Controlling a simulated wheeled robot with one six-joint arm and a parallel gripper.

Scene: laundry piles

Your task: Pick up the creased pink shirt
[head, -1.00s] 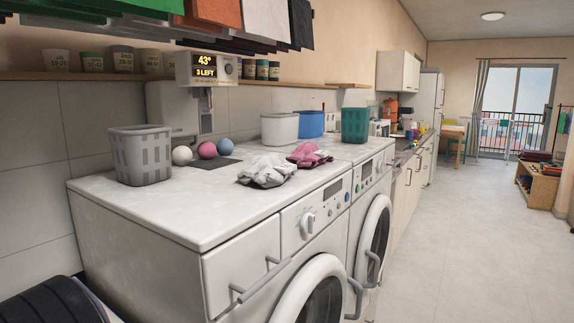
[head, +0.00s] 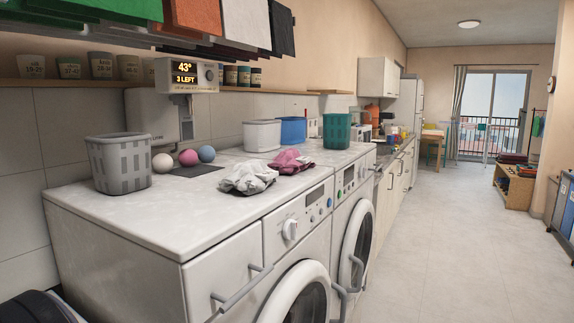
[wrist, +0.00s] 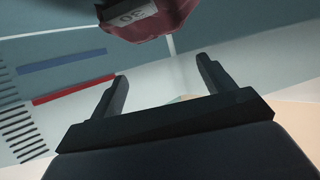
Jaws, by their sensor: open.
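The creased pink shirt (head: 290,161) lies crumpled on the white top above the washing machines, in the head view. A crumpled white-grey cloth (head: 247,177) lies just in front of it and to its left. My gripper (wrist: 160,85) shows only in the wrist view. Its two dark fingers are apart with nothing between them. The pink shirt is not recognisable in the wrist view, and the head view does not show how far my gripper is from it.
A grey basket (head: 119,164) and three balls stand at the left of the top. White (head: 262,136), blue (head: 292,130) and green (head: 337,131) bins stand behind the shirt. Clothes hang overhead. The floor (head: 440,235) at right is clear.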

